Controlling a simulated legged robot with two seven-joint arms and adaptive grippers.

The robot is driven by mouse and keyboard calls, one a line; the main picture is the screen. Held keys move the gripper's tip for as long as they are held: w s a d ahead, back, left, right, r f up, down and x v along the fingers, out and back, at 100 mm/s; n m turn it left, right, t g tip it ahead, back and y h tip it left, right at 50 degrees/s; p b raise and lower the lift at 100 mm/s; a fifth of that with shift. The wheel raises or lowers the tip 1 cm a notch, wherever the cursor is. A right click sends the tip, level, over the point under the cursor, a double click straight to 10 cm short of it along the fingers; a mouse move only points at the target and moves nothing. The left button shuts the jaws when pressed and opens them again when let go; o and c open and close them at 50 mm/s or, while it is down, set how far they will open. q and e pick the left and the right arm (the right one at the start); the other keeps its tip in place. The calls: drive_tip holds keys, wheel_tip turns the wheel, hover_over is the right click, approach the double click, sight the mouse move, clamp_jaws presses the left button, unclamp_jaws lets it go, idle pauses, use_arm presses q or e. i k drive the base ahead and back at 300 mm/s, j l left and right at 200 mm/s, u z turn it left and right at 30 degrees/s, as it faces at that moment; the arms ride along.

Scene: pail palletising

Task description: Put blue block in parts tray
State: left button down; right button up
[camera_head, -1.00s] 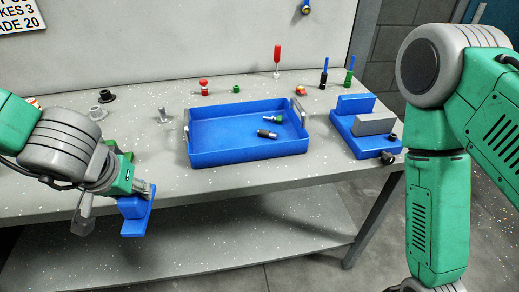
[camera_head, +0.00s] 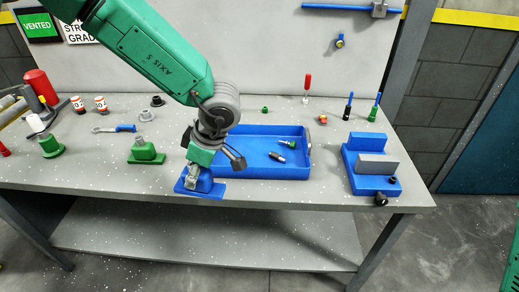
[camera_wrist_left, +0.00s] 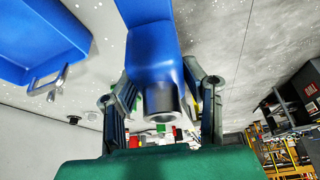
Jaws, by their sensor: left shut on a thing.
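My left gripper (camera_head: 200,180) is shut on the blue block (camera_head: 212,190), at the front left corner of the parts tray. In the left wrist view, the block (camera_wrist_left: 150,45) has a wide body and a round hollow boss, with the fingers (camera_wrist_left: 165,100) on either side of it. The parts tray (camera_head: 265,172) is a shallow blue bin on the table, and its corner shows at the left of the wrist view (camera_wrist_left: 40,35). The block is outside the tray; its height over the table edge is hard to tell. My right gripper is out of view.
Small dark and green parts (camera_head: 278,157) lie inside the tray. A blue vise (camera_head: 370,180) stands right of it. A green-based part (camera_head: 146,152) and a blue-handled wrench (camera_head: 125,128) are to the left. Bare table lies between tray and vise (camera_head: 328,165).

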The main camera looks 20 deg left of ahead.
sight(242, 144)
drive_tip(key=i, duration=1)
